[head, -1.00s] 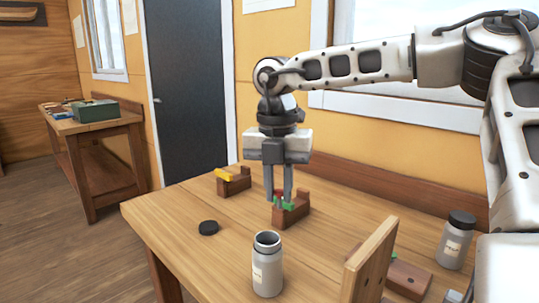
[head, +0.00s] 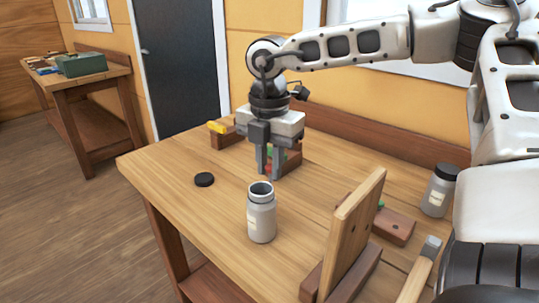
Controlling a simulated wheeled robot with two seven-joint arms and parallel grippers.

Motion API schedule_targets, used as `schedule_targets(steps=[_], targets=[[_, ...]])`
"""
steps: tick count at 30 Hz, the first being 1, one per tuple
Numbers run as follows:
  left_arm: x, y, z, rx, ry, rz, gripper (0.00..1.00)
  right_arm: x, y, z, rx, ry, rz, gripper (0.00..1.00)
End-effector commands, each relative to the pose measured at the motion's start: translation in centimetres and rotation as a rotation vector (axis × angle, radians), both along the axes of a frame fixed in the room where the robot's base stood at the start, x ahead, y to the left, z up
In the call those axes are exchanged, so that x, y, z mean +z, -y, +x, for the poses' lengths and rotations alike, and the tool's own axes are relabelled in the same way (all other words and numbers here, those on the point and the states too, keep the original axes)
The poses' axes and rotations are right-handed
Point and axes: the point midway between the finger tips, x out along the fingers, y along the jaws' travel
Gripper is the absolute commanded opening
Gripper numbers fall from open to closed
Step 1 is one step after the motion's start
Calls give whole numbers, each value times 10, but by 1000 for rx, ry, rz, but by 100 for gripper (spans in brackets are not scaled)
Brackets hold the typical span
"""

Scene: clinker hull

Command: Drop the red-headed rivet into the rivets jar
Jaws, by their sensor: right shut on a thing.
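My right gripper (head: 269,176) points down over the table, just behind the open jar. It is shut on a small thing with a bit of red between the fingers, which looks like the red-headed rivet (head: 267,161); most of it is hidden. An open grey jar (head: 261,222) with a pale label stands upright in front of the gripper, its mouth facing up. The label is too small to read. A dark round lid (head: 204,180) lies left of the jar. My left gripper is not in view.
A wooden block with a green piece (head: 292,156) stands behind the gripper; another holds a yellow piece (head: 216,127). An upright board (head: 350,235), a block (head: 393,229), a hammer (head: 430,249) and a lidded jar (head: 438,192) are at right. The table's left front is clear.

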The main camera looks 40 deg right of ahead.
Motion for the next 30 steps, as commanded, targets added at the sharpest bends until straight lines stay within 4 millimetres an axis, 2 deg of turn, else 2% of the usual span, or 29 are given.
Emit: schedule_targets(steps=[3, 11, 12, 15, 25, 30], targets=[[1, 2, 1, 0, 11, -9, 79, -11, 0, 0, 1, -1, 0, 0], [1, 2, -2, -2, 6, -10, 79, -12, 0, 0, 1, 1, 0, 0], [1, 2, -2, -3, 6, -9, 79, -12, 0, 0, 1, 0, 0, 21], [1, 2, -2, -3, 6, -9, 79, -12, 0, 0, 1, 0, 0, 44], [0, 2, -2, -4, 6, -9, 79, -8, 0, 0, 0, 2, -1, 44], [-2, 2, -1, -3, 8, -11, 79, 16, 0, 1, 0, 7, -2, 44]])
